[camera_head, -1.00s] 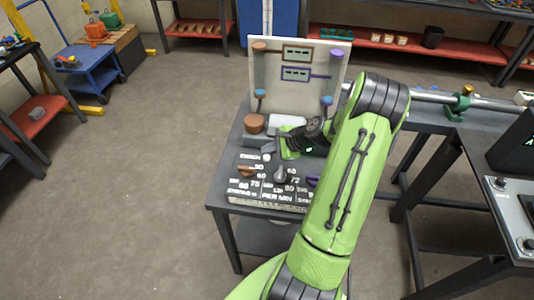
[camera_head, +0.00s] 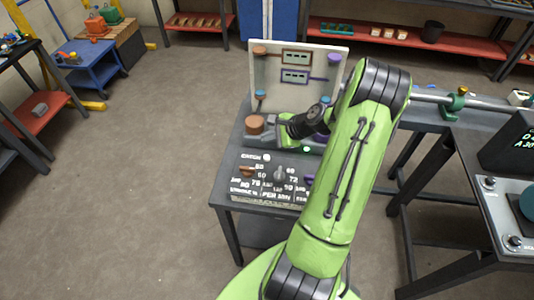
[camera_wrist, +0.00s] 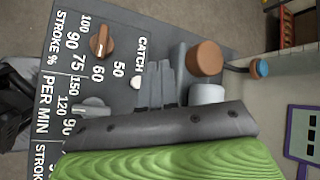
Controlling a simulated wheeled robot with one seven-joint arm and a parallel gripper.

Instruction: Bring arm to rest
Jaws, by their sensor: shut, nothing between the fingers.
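My green arm reaches up over the front bench in the head view. My gripper shows in the wrist view (camera_wrist: 157,90) as grey fingers held together and empty, above the dark control panel. In the head view the wrist hides part of it. The panel (camera_head: 233,180) carries white lettering, a brown knob (camera_head: 247,171) and a grey knob (camera_head: 280,174). A brown cylinder (camera_head: 255,124) stands behind the panel; it also shows in the wrist view (camera_wrist: 205,57), close to the fingers. I cannot tell whether the fingers touch anything.
A pale upright board (camera_head: 270,92) with two small displays stands behind the panel. A metal rail (camera_head: 425,96) with a green clamp (camera_head: 454,103) runs to the right. A console (camera_head: 500,225) stands at the right. Floor (camera_head: 130,190) to the left is open.

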